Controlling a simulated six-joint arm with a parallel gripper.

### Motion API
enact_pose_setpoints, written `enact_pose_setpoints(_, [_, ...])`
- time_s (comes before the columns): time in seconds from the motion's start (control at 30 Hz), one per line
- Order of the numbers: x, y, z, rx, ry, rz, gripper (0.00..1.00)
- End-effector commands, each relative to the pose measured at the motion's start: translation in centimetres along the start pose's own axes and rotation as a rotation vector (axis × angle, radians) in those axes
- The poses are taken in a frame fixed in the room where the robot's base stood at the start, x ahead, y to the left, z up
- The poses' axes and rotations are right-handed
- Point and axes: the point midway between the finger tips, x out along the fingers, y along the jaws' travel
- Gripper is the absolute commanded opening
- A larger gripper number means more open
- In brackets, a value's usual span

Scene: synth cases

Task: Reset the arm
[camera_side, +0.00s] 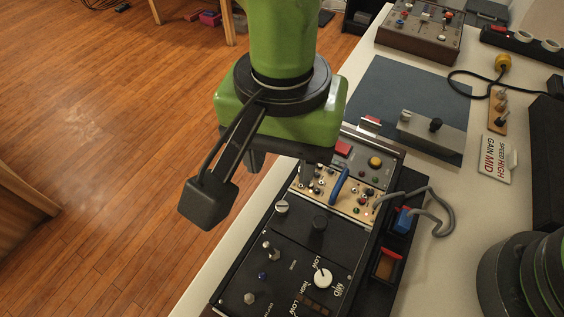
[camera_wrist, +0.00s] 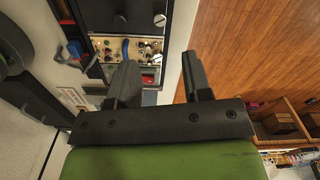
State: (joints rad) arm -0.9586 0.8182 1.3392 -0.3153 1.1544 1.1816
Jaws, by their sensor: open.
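My gripper (camera_wrist: 158,82) shows in the wrist view with its two dark fingers apart and nothing between them. In the side view my green and black wrist hangs over the left edge of the bench, above the control panel, and hides most of the fingers. The control panel (camera_side: 270,252) is a long dark case with knobs, switches and a white dial (camera_side: 322,277). The blue handle also shows in the wrist view (camera_wrist: 125,49).
A blue-grey mat (camera_side: 375,95) lies behind the panel, with a grey metal block (camera_side: 432,131) on it. Another control box (camera_side: 420,28) stands at the back. A grey cable (camera_side: 440,212) loops right of the panel. Wooden floor (camera_side: 90,130) lies open at left.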

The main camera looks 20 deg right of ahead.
Motion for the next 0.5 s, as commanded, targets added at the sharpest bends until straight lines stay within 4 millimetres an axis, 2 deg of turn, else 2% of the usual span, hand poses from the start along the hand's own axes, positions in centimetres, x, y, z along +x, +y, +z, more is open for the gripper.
enact_pose_setpoints(0.5, [-0.4,0.11,-0.32,0.001,-0.001,-0.007,0.45])
